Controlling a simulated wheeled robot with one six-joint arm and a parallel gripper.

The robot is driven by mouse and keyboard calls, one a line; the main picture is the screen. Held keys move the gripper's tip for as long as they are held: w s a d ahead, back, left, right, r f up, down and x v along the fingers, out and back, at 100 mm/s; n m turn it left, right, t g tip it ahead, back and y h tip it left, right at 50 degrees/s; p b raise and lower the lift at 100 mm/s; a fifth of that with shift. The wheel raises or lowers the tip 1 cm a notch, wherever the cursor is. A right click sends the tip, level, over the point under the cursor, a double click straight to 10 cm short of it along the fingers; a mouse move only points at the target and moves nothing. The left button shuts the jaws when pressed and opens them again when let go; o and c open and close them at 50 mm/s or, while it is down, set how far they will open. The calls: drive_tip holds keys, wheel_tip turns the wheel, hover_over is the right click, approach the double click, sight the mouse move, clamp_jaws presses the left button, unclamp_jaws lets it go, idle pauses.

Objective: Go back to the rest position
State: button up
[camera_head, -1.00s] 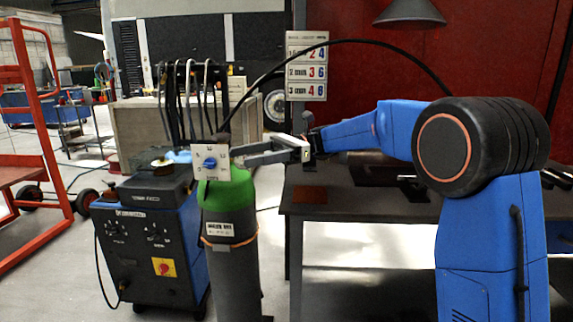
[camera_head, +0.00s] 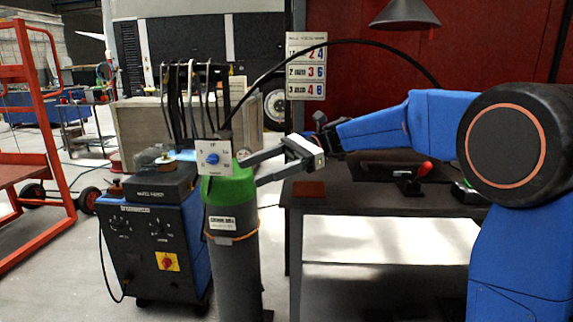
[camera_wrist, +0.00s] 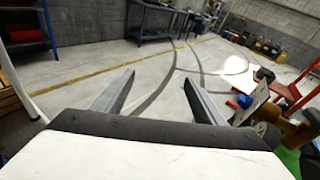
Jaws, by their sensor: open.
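My gripper (camera_head: 248,170) is open, with its fingers pointing left, just to the right of the white dial panel (camera_head: 213,158) with a blue knob (camera_head: 212,159). The panel sits at the top of a dark gas cylinder with a green shoulder (camera_head: 230,189). In the wrist view, my gripper's fingers (camera_wrist: 155,93) are spread apart with only floor between them. The green shoulder (camera_wrist: 290,160) and the edge of the panel (camera_wrist: 252,98) lie to the right of the fingers, apart from them.
A blue and black welding machine (camera_head: 155,235) stands left of the cylinder. A dark workbench (camera_head: 345,203) stands behind my arm, with a red-handled tool (camera_head: 420,175) on it. A lamp (camera_head: 404,14) hangs above. A red trolley frame (camera_head: 40,130) is at far left.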

drive_tip(key=s+d+f+n+t+h, duration=0.3)
drive_tip(key=s+d+f, duration=0.4)
drive_tip(key=d, duration=0.4)
drive_tip(key=s+d+f+n+t+h, duration=0.4)
drive_tip(key=s+d+f, duration=0.4)
drive_tip(key=s+d, duration=0.2)
drive_tip(key=s+d+f+n+t+h, duration=0.3)
drive_tip(key=s+d+f+t+h, duration=0.2)
drive_tip(key=d, duration=0.9)
drive_tip(key=s+f+h, duration=0.1)
drive_tip(key=s+f, duration=0.2)
drive_tip(key=s, duration=0.1)
drive_tip(key=shift+s+d+n+h, duration=0.15)
drive_tip(key=shift+d+n+h, duration=0.05)
drive_tip(key=shift+n+h, duration=0.2)
